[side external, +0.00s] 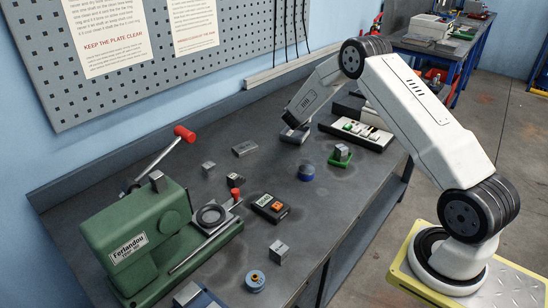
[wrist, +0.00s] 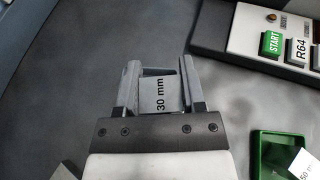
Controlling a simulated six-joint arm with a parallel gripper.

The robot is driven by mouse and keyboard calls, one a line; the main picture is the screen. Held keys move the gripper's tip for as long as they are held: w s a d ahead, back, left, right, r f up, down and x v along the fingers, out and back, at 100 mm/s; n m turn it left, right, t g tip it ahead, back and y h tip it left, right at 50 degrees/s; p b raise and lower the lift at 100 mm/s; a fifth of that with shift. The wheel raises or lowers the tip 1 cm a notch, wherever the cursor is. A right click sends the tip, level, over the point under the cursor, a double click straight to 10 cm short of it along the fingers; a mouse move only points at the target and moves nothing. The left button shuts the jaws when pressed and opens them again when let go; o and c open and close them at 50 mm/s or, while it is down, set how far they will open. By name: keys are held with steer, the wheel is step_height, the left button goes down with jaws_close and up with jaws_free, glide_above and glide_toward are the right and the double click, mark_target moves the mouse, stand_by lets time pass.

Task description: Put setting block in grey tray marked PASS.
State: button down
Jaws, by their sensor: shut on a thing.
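In the wrist view, a grey block printed "30 mm" (wrist: 161,97) sits between the two fingers of my gripper (wrist: 159,68), which is shut on it. In the side external view, my gripper (side external: 296,127) is low over the far part of the bench, left of the white control panel. A grey shape (side external: 291,138) shows close under it there; I cannot tell whether this is the tray, the block or the fingers. No PASS marking can be read in either view. Whether the block touches anything below is hidden.
A green tray (side external: 334,163) holding a block stands in front of the control panel (side external: 357,131). A blue round item (side external: 306,173), a black box (side external: 270,208) and several loose grey blocks are nearer. The green press (side external: 135,235) fills the left.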

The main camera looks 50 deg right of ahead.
steer(key=shift+w+f, duration=0.15)
steer(key=shift+f, duration=0.1)
steer(key=shift+d+f, duration=0.1)
steer(key=shift+f, duration=1.35)
steer(key=shift+f, duration=0.65)
steer(key=shift+c, duration=1)
jaws_free()
steer(key=shift+r, duration=0.7)
steer(key=v, duration=1.2)
